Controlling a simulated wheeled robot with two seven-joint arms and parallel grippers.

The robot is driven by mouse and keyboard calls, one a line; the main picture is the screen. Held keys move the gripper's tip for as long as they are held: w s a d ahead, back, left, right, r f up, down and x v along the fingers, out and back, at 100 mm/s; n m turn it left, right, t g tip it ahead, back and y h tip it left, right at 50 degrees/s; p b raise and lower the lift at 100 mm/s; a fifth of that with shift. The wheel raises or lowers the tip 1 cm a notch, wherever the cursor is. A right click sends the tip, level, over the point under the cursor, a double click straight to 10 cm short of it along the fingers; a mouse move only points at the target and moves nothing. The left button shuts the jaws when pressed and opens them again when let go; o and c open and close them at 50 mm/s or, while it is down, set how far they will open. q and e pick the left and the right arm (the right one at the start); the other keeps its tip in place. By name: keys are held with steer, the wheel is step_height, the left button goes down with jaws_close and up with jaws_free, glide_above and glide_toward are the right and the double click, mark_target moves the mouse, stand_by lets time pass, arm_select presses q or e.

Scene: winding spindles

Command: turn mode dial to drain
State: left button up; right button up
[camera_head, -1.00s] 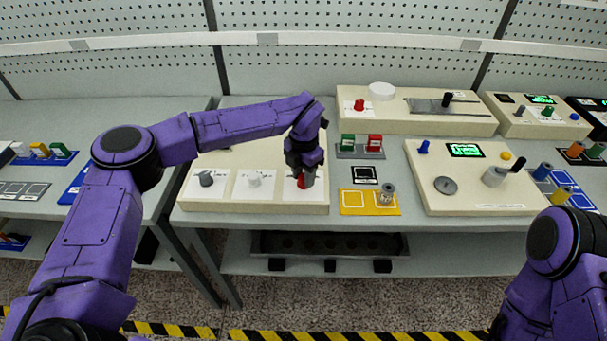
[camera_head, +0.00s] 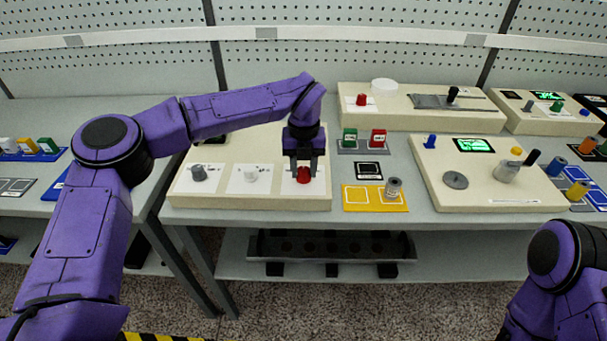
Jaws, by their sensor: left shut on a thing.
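A cream panel (camera_head: 215,204) on the bench carries three dials on white label plates: a grey dial (camera_head: 199,173), a white dial (camera_head: 250,173) and a red dial (camera_head: 303,176). The label print is too small to read. My left gripper (camera_head: 304,170) points down over the red dial, at the panel's right end. Its two dark fingers are shut on the red dial, one on each side, and hide part of it. Only a part of my right arm shows at the lower right; its gripper is out of view.
Another cream panel (camera_head: 490,200) with a lit screen stands further right. A long box (camera_head: 420,122) with another red knob stands behind.

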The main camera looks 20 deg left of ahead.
mark_target(303, 169)
arm_select(q)
steer(key=n+b, duration=0.5)
steer(key=shift+f, duration=0.15)
steer(key=shift+r+n+b, duration=0.2)
steer(key=shift+n+b, duration=1.1)
steer(key=shift+n, duration=0.4)
steer(key=o, duration=1)
steer(key=shift+a, duration=0.1)
steer(key=shift+o, duration=0.2)
step_height(303, 169, up, 10)
steer(key=shift+r, duration=0.25)
